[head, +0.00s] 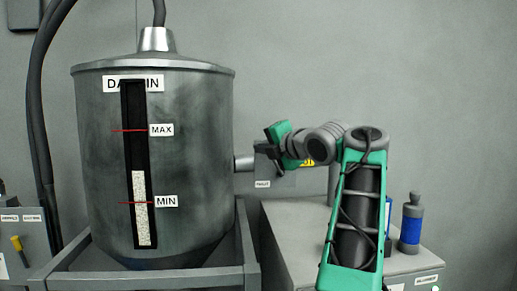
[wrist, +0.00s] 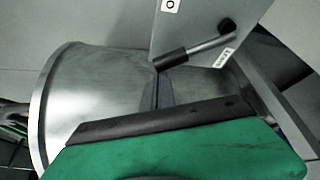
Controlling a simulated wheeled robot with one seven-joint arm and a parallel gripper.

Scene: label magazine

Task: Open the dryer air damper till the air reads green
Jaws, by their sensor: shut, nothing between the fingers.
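The damper lever (wrist: 200,45) shows in the wrist view as a grey rod with a black grip (wrist: 171,60) at its left end and a black hub at its right end. It lies across a grey plate (wrist: 192,22) with small white labels. My gripper (wrist: 157,75) is shut and empty, its narrow fingertips close to the free end of the grip; I cannot tell whether they touch. In the head view my gripper (head: 271,147) is at the grey damper box (head: 270,168), right of the bin. No green air reading can be made out.
A large metal bin (head: 195,130) with a level window stands in a frame, joined by a short pipe (head: 243,163) to the box. A yellow-handled item (head: 17,243) is at far left.

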